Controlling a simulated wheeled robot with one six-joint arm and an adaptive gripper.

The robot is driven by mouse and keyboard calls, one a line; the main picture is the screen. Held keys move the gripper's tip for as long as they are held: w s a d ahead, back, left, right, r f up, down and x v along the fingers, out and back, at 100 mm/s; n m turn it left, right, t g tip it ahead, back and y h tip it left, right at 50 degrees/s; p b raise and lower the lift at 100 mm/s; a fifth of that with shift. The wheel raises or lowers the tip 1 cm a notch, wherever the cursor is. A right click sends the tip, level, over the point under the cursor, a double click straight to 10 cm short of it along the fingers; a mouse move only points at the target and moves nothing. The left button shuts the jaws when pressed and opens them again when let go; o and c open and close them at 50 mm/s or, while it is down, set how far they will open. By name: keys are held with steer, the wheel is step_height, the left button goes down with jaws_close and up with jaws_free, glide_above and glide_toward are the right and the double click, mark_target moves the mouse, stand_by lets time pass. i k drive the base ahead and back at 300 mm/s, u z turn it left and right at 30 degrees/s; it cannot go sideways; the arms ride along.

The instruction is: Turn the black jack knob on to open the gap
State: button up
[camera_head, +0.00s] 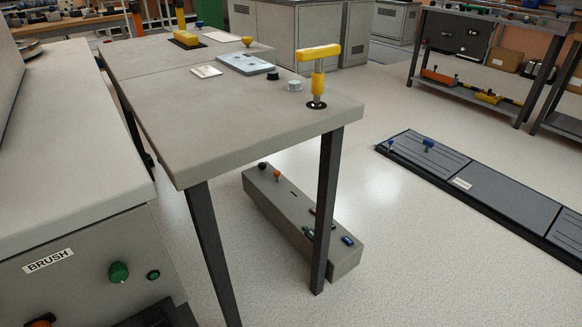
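A small black knob (272,75) stands on the grey table (215,125), beside a white knob (294,86). Another black knob (262,166) sits at the far end of a low grey box (270,205) on the floor, beside an orange knob (277,175). I cannot tell which of the two is the jack knob, and I see no readable label at either. No opening gap can be made out. My gripper is not in view.
A yellow T-handle (318,68) rises from the table's right corner. A grey-blue plate (245,63) lies behind the black knob. A grey cabinet labelled BRUSH (48,261) with a green knob (118,272) is at left. Floor right of the table is clear up to a dark platform (480,185).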

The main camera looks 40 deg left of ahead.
mark_target(261, 166)
steer(key=u, duration=0.15)
steer(key=i, duration=1.4)
steer(key=u, duration=0.45)
steer(key=i, duration=1.85)
steer(key=u, duration=1.15)
steer(key=i, duration=1.05)
steer(key=u, duration=1.6)
steer(key=i, duration=0.55)
steer(key=u, duration=0.35)
